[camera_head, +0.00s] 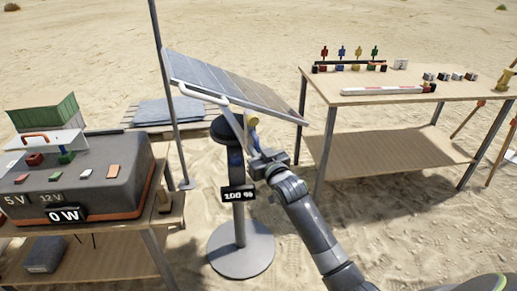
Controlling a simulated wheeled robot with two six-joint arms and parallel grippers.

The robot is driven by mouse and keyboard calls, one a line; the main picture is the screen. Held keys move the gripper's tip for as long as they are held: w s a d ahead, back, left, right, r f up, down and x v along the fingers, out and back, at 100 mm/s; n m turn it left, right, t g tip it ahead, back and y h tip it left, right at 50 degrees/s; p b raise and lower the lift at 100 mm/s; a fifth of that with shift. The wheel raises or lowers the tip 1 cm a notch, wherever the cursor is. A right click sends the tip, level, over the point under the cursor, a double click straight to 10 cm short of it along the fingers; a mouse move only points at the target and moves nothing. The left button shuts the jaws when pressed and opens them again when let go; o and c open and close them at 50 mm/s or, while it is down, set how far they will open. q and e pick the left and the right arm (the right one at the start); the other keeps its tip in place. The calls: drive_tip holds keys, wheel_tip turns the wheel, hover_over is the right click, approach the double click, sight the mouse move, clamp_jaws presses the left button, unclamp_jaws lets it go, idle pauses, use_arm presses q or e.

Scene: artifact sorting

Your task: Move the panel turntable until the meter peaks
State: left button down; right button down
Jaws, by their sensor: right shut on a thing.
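The tilted solar panel (238,82) sits on a round-based stand (241,250), its face up and its right end lower. A white curved handle (203,94) runs along its near side and bends down toward the stand. My right gripper (250,143) is shut on the lower part of this handle, beside the post; the arm hides part of the contact. The meter (238,194) on the post reads 100 %. The power box (75,175) at left shows 0 W, with 5 V and 12 V labels. My left gripper is out of view.
The left table (120,226) carries the power box and a green crate (48,112). The right table (440,88) holds small coloured pieces and a red-white bar (385,90). A dark pole (168,90) stands close behind the panel's left end.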

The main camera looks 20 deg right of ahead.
drive_tip(key=c, duration=1.5)
unclamp_jaws()
drive_tip(key=s, duration=1.7)
drive_tip(key=shift+s+d, duration=0.2)
drive_tip(key=shift+d, duration=0.15)
